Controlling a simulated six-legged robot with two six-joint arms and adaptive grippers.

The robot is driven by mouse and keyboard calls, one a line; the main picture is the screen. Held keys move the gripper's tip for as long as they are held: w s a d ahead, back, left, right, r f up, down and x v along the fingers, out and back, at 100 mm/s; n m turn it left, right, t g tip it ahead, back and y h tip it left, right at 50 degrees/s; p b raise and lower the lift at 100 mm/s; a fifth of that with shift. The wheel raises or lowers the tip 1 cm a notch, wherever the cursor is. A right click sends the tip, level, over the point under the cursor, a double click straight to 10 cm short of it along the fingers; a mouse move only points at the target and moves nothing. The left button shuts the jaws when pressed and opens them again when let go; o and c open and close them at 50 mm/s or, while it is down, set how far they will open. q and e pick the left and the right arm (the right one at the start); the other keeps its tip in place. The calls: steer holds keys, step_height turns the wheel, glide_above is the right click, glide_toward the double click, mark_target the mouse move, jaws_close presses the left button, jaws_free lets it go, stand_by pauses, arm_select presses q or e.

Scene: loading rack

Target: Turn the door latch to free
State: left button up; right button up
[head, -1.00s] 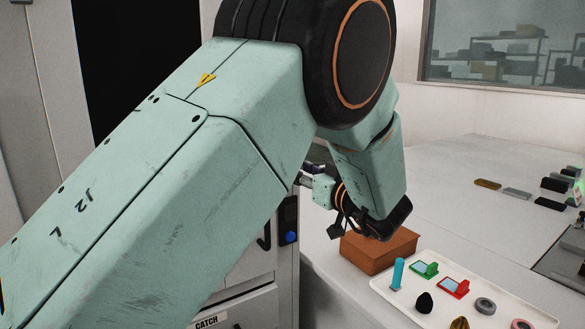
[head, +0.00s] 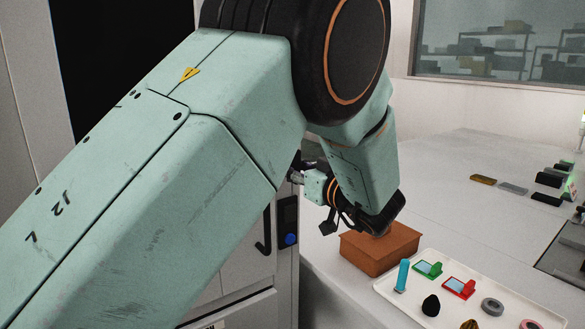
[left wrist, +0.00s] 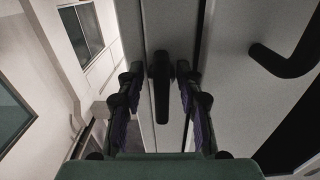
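In the left wrist view, a black latch (left wrist: 161,88) with a lever stands on the grey door front. The lever lies between the two fingers of my left gripper (left wrist: 158,95), with a visible gap on each side. The gripper is open and I see no contact. In the head view, only part of my left gripper (head: 297,178) shows behind my arm. The latch is hidden there by that arm. My right gripper is not in view.
A black door handle (left wrist: 285,58) is right of the latch. A dark panel with a blue button (head: 290,239) is on the cabinet edge. An orange-brown box (head: 378,252) and a white tray (head: 540,300) with small items lie on the white counter, near my wrist.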

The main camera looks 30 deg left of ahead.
arm_select(q)
steer(key=shift+s+d+r, duration=0.2)
steer(key=shift+d+r, duration=0.1)
steer(key=shift+d, duration=0.2)
steer(key=shift+c, duration=1)
steer(key=shift+s+d+r, duration=0.15)
steer(key=shift+s, duration=0.05)
steer(key=shift+c, duration=0.9)
jaws_close()
steer(key=shift+a, duration=0.2)
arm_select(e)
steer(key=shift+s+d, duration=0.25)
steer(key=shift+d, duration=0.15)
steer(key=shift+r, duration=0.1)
arm_select(q)
steer(key=m+p, duration=0.1)
steer(key=p, duration=0.2)
steer(key=shift+f, duration=0.2)
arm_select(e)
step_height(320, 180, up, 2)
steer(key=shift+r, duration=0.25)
